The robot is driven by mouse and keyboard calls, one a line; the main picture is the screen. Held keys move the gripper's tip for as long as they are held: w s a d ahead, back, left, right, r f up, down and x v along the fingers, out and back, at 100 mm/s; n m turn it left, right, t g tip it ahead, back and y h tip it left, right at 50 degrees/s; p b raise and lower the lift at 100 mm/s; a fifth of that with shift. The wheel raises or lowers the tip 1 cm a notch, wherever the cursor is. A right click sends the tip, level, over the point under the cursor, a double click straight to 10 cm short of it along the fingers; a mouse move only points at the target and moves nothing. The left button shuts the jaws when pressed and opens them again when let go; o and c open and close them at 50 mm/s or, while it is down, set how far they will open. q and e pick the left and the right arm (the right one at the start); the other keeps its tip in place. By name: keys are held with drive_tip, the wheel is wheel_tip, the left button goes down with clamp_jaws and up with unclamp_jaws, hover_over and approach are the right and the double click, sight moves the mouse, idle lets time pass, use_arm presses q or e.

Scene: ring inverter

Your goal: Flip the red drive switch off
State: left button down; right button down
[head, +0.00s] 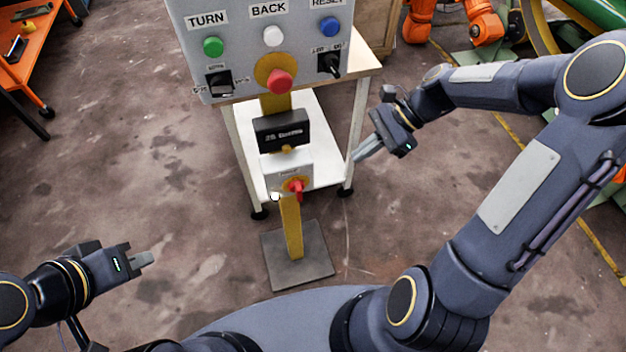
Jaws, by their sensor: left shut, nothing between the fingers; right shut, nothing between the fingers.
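The red drive switch (295,188) is a small red rotary handle on a light box (286,171) low on the yellow post. Its handle looks roughly upright; its exact setting is too small to read. My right gripper (357,157) is shut and empty, to the right of the box and a little higher in the picture, apart from the switch. My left gripper (148,258) is shut and empty at the lower left, well away from the post.
A grey control panel (240,50) above carries green, white and blue buttons, a red mushroom button (280,82) and two black selectors. A black box (281,131) sits above the switch box. A white table (227,126) stands behind. Floor left of the post is clear.

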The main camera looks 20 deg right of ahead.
sight(298, 190)
drive_tip(key=a+r+b+x, duration=0.1)
drive_tip(key=a+r+x, duration=0.1)
drive_tip(key=x, duration=1.1)
drive_tip(key=shift+r, duration=0.1)
